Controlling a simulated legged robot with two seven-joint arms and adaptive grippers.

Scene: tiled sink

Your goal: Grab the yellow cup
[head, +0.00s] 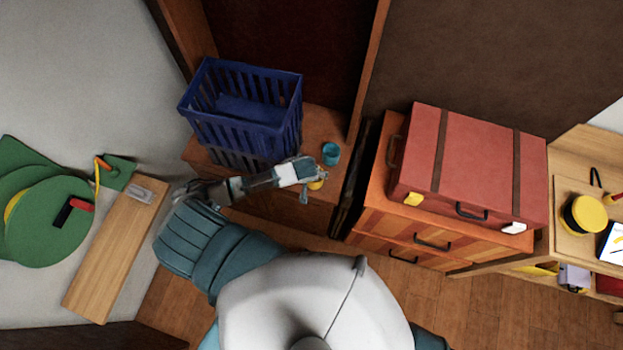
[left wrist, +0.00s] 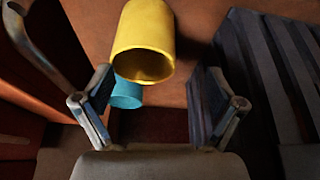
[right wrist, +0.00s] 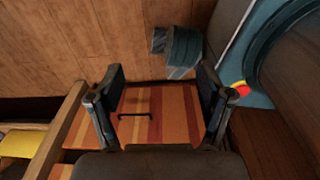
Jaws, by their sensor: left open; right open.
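The yellow cup (left wrist: 145,40) shows large in the left wrist view, ahead of and between the finger lines of my left gripper (left wrist: 154,95). Its open rim faces the camera. In the head view only a small yellow part of the cup (head: 316,184) shows, beside my left gripper (head: 312,180), which covers the rest. The left fingers are open and spread, and nothing shows clamped between them. My right gripper (right wrist: 160,92) is open and empty, facing a striped orange drawer front and the wooden floor. It is not visible in the head view.
A teal cup (head: 331,153) stands just behind the yellow cup on the wooden cabinet (head: 322,118). A blue basket (head: 245,105) stands left of both. A red suitcase (head: 470,165) lies on the striped drawers (head: 400,228) to the right. A dark gap separates the cabinet and drawers.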

